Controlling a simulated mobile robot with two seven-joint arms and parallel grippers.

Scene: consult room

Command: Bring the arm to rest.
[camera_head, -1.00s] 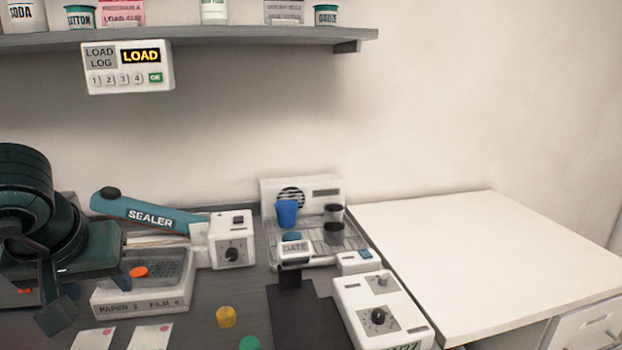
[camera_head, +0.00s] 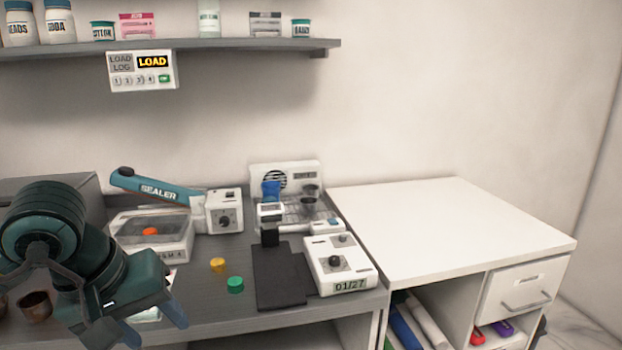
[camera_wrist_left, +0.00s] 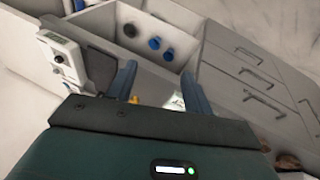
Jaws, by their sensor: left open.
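My left gripper (camera_head: 156,328) is at the lower left of the head view, over the front part of the grey counter (camera_head: 222,317). Its jaws are open, and I see nothing held between them. In the left wrist view its two blue fingers (camera_wrist_left: 158,88) stand apart, with the counter and the drawers beyond them. My right gripper is in neither view.
A sealer (camera_head: 160,187), a tray (camera_head: 146,258) with an orange piece, yellow (camera_head: 217,265) and green (camera_head: 235,285) pieces, a black pad (camera_head: 278,278) and a dial box (camera_head: 337,275) stand on the counter. The white cabinet top (camera_head: 450,222) at right is bare.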

